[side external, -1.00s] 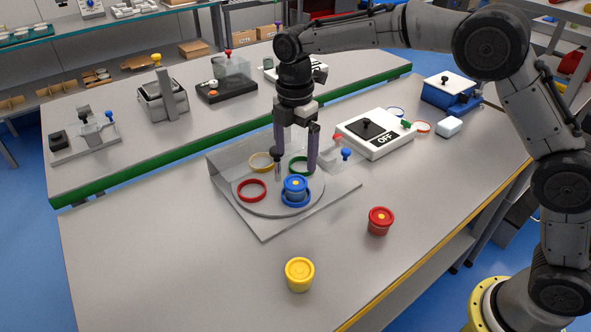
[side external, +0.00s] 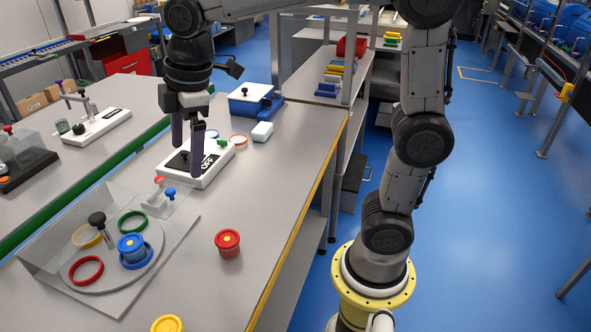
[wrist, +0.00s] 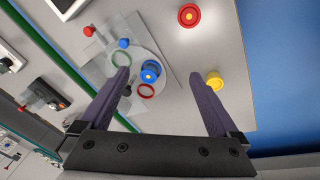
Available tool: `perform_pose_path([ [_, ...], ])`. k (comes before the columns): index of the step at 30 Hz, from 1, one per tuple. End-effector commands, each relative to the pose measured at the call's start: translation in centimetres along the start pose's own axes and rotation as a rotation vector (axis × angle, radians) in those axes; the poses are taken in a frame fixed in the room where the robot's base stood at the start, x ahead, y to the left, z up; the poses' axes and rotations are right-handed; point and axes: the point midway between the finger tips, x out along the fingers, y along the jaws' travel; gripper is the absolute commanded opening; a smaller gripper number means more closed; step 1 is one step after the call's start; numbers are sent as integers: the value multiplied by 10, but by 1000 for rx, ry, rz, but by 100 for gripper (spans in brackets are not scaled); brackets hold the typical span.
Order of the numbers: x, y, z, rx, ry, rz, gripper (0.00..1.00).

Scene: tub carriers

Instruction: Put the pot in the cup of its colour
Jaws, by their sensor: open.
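A blue pot (side external: 131,245) with a yellow dot on its lid sits upright in the blue cup (side external: 128,267) on a round grey plate (side external: 108,272). The ring-like red cup (side external: 86,284), green cup (side external: 121,229) and yellow cup (side external: 76,242) on this plate look empty. A red pot (side external: 228,243) and a yellow pot (side external: 167,325) stand on the bench outside the plate. My gripper (side external: 187,162) is open and empty, raised above the bench, in front of the switch box in the side view. In the wrist view my gripper (wrist: 160,76) shows its fingers wide apart with the blue pot (wrist: 150,73) far below.
A white switch box marked OFF (side external: 219,160) is behind the plate. A black-knobbed post (side external: 97,219) stands on the plate, and a blue-knobbed peg (side external: 170,193) is nearby. A blue box with a white lid (side external: 254,94) is farther back. The bench around the red pot is clear.

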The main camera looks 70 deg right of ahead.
Motion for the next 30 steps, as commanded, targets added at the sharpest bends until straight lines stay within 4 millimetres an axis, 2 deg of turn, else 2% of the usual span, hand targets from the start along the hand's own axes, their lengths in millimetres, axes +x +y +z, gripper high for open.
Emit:
perform_pose_path([
  [1, -10, -12, 20, 95, 20, 26, 97],
  [5, -21, -44, 65, 354, 73, 79, 97],
  [9, -19, -80, 108, 618, 138, 123, 97],
  [12, -12, -101, 130, 769, 179, 144, 97],
  [18, 0, -122, 152, 933, 228, 161, 97],
  [30, 2, -125, 154, 953, 231, 161, 97],
])
